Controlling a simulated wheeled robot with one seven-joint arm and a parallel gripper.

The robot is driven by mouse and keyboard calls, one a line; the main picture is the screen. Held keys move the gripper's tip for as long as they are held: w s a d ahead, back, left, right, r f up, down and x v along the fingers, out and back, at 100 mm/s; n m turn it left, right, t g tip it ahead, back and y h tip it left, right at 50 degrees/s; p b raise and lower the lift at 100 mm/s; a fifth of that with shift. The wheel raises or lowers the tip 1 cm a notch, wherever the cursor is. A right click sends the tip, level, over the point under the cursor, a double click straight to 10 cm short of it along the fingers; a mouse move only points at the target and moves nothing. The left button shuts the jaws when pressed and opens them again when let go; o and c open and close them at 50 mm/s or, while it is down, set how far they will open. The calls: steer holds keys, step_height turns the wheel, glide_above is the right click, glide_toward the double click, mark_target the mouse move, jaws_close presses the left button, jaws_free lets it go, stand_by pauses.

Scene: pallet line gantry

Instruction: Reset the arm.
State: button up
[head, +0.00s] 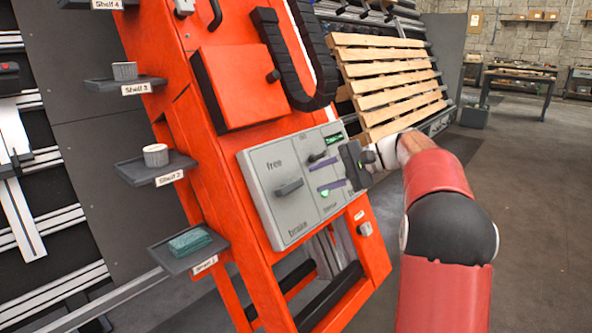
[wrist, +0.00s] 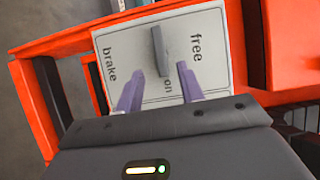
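My gripper (head: 328,172) is in front of the grey control panel (head: 264,158) on the orange gantry. Its two purple fingers stand apart in the wrist view (wrist: 158,88), with nothing seen between them. The panel has a lever (head: 289,187) between the labels "free" and "brake"; the lever also shows in the wrist view (wrist: 161,50), beyond the fingertips. My red arm reaches in from the lower right of the head view. The fingers hide part of the panel's right side.
Three small shelves on the gantry's left hold a grey cylinder (head: 125,71), a white-rimmed round container (head: 155,155) and a teal block (head: 190,240). A wooden pallet (head: 388,85) leans behind the gantry. The floor at right is open, with a table (head: 517,78) far back.

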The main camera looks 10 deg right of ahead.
steer(key=s+a+n+g+h+p, duration=0.1)
steer(key=s+a+h, duration=0.25)
steer(key=s, duration=0.35)
steer(key=s+a+n+h+p, duration=0.1)
steer(key=s+a+h+p, duration=0.1)
steer(key=s+a, duration=0.45)
steer(key=s+d+f+n+h+p, duration=0.1)
steer(key=s+f+n+h, duration=0.1)
steer(key=s, duration=0.8)
steer(key=s+d+f+n+t+h+p, duration=0.1)
steer(key=s+f+n+h, duration=0.2)
steer(key=s, duration=0.8)
step_height(320, 180, down, 2)
steer(key=shift+s+d+f+t+h, duration=0.2)
steer(key=shift+d+f+t+h, duration=0.1)
steer(key=shift+h, duration=0.45)
